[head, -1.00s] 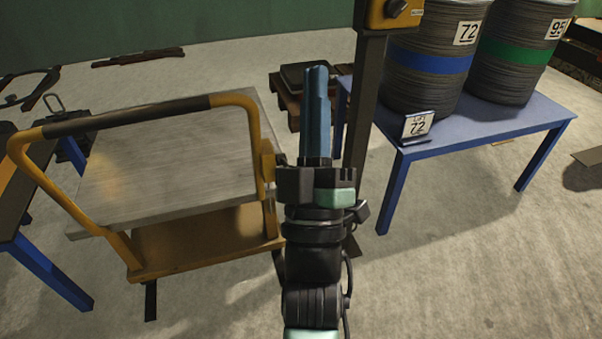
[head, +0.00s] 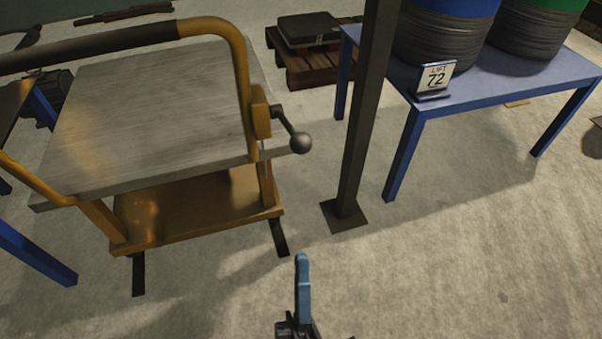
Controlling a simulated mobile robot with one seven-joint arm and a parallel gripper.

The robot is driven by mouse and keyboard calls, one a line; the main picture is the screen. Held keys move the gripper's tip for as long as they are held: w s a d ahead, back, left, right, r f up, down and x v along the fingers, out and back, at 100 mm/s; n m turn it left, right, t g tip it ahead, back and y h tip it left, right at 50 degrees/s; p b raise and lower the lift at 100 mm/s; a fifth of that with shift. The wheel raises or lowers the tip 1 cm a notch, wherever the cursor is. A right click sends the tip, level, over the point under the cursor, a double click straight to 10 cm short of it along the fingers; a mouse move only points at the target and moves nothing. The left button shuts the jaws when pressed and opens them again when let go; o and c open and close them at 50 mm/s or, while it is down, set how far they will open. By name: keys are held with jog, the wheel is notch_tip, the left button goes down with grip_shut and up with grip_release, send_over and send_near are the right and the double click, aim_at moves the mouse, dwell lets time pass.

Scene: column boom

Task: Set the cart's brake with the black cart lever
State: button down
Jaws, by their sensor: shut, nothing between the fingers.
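The cart (head: 160,110) has a grey top, a lower orange deck and a yellow push handle with a black grip. The black cart lever (head: 286,126) sticks out to the right from a yellow block on the handle's right upright. It slopes down to a round dark knob (head: 300,143). My gripper (head: 302,262) is below the lever, near the bottom edge of the head view, apart from it. Its blue fingers are together and empty, pointing up in the picture. The rest of the gripper is mostly cut off by the frame.
A dark post (head: 364,110) on a square base plate stands right of the lever. A blue table (head: 480,100) with drums and a "LIFT 72" sign (head: 435,78) is at the right. A pallet (head: 310,65) lies behind. The floor in front is clear.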

jog(key=b+x, duration=0.3)
jog(key=x, duration=1.1)
jog(key=shift+r, duration=0.15)
